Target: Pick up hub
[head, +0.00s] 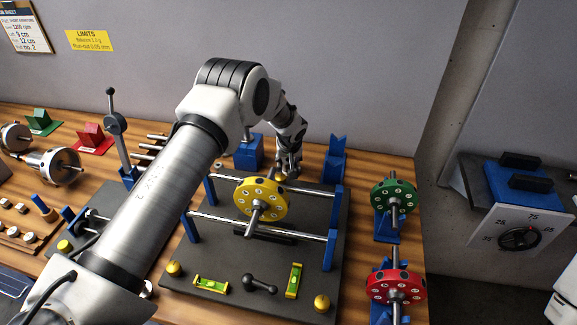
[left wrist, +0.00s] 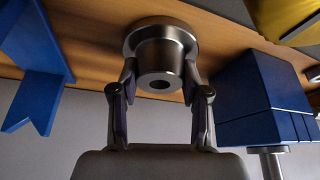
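The hub (left wrist: 161,52), a grey metal piece with a wide flange and a narrower boss with a hole, sits flange-down on the wooden bench in the left wrist view. My left gripper (left wrist: 159,72) has its two fingers on either side of the boss. The fingertips are very close to its sides; I cannot tell whether they press on it. In the head view my left gripper (head: 288,165) points down at the bench behind the stand with the yellow rotor (head: 261,200). There the hub is mostly hidden by the gripper. My right gripper is not in view.
Blue blocks (head: 248,154) and a blue V-shaped stand (head: 334,160) flank my left gripper closely. The black rotor stand base (head: 212,262) lies in front. Green (head: 394,197) and red rotors (head: 396,287) stand at the right. A dial indicator (head: 114,124) stands at the left.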

